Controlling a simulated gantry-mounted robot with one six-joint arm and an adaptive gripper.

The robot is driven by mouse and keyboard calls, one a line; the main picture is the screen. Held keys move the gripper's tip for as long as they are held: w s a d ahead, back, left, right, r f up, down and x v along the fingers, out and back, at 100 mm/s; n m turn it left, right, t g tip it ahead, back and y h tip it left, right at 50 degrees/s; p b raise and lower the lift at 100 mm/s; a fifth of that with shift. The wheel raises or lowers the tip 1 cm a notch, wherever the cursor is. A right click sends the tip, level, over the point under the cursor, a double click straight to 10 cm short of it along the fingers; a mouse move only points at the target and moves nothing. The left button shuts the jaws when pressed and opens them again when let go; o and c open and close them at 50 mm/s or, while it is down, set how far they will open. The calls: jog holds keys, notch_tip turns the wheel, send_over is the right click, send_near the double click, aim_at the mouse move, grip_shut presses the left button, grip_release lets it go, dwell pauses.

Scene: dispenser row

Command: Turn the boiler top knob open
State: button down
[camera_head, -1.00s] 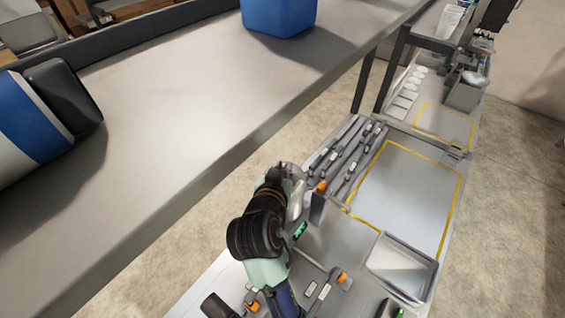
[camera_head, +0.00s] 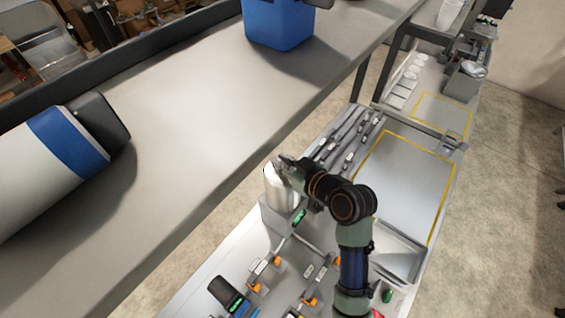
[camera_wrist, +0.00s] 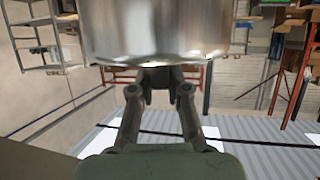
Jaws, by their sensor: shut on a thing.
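The boiler is a shiny metal cylinder (camera_head: 280,189) standing on a grey box-shaped base (camera_head: 277,218) in the middle of the head view. Its side fills the top of the wrist view (camera_wrist: 160,28). My gripper (camera_head: 283,165) is at the top of the cylinder, reaching in from the right. In the wrist view, my gripper (camera_wrist: 159,78) has its fingertips close together at the cylinder's edge, shut on the top knob. The knob itself is mostly hidden by the fingers and the cylinder, so its turn position cannot be read.
A long grey shelf (camera_head: 190,130) runs close by on the left, with a blue bin (camera_head: 278,25) and a white-and-blue cylinder (camera_head: 50,160) on it. A yellow-outlined area (camera_head: 405,180) on the bench is clear.

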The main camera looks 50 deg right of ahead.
jog(key=shift+f+n+y+b, duration=0.1)
jog(key=shift+n+y+b, duration=0.55)
jog(key=shift+n+y, duration=0.55)
jog(key=shift+y, duration=0.3)
jog(key=c, duration=1.1)
grip_release()
jog(key=shift+c, duration=0.2)
jog(key=v, duration=1.2)
jog(key=shift+w, duration=0.1)
